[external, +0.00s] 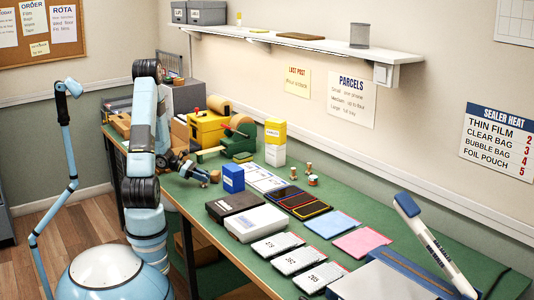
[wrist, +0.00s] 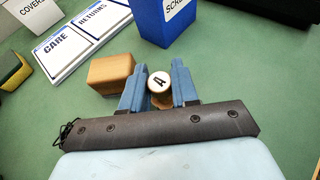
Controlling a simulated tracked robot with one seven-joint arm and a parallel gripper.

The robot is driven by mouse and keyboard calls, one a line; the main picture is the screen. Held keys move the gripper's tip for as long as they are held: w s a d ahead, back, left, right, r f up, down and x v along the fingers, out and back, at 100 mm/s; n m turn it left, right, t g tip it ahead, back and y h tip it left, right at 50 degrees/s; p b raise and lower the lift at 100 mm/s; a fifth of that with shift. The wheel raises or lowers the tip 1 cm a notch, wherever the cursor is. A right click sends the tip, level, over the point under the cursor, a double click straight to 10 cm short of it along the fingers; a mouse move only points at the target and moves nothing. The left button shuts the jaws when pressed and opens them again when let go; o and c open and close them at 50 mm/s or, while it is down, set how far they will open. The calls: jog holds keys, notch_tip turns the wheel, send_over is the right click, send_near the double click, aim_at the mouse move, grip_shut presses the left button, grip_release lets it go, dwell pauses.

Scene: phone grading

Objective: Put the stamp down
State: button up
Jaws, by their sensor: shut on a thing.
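The stamp (wrist: 160,83) shows in the wrist view with a round white top marked "A" and a little wood-coloured body below it. My gripper (wrist: 158,88) is shut on it, one blue finger on each side. Its lower end is mostly hidden, so I cannot tell whether it touches the green bench. A small wooden block (wrist: 110,73) lies just left of the fingers. In the external view my gripper (external: 204,179) is low over the bench, just left of the blue box (external: 233,178); the stamp is too small to make out there.
The blue box also stands just beyond the stamp in the wrist view (wrist: 163,22). "CARE" and "RETURNS" cards (wrist: 62,54) lie to the upper left. Other small stamps (external: 312,180) stand farther along the bench. Bare green bench (wrist: 250,75) is free right of the fingers.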

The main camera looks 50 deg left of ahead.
grip_shut()
jog(key=shift+r, duration=0.1)
jog(key=shift+r, duration=4.95)
